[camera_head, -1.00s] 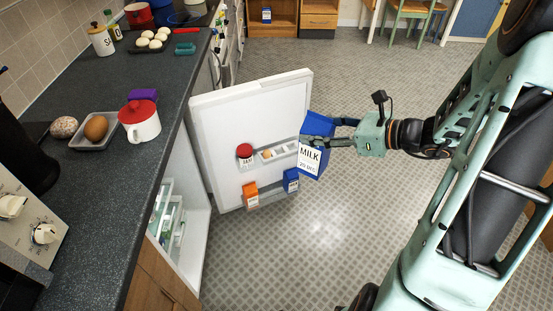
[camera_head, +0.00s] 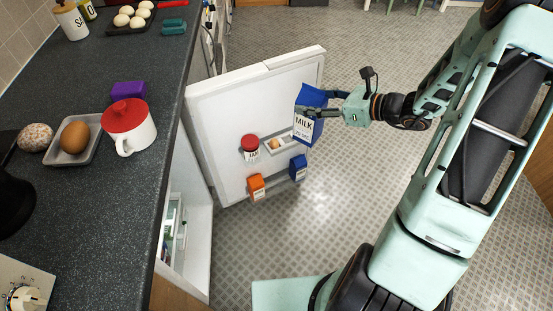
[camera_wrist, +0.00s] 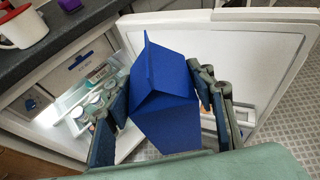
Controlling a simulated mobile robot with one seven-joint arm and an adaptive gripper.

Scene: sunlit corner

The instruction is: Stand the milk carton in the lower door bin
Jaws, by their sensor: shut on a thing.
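The blue milk carton (camera_head: 304,125), with a white MILK label, is held in front of the open fridge door (camera_head: 225,120). My gripper (camera_head: 318,103) is shut on it, and the carton leans slightly. In the wrist view the carton (camera_wrist: 162,100) fills the middle, its gabled top towards the door, between my two fingers. The lower door bin (camera_head: 277,186) lies below it and holds an orange carton (camera_head: 256,187) at its left and a blue carton (camera_head: 298,168) at its right. The gap between them shows; the bin's floor is hard to see.
The upper door bin (camera_head: 279,145) holds a red-lidded jar (camera_head: 250,149) and an egg. The floor right of the door is clear.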

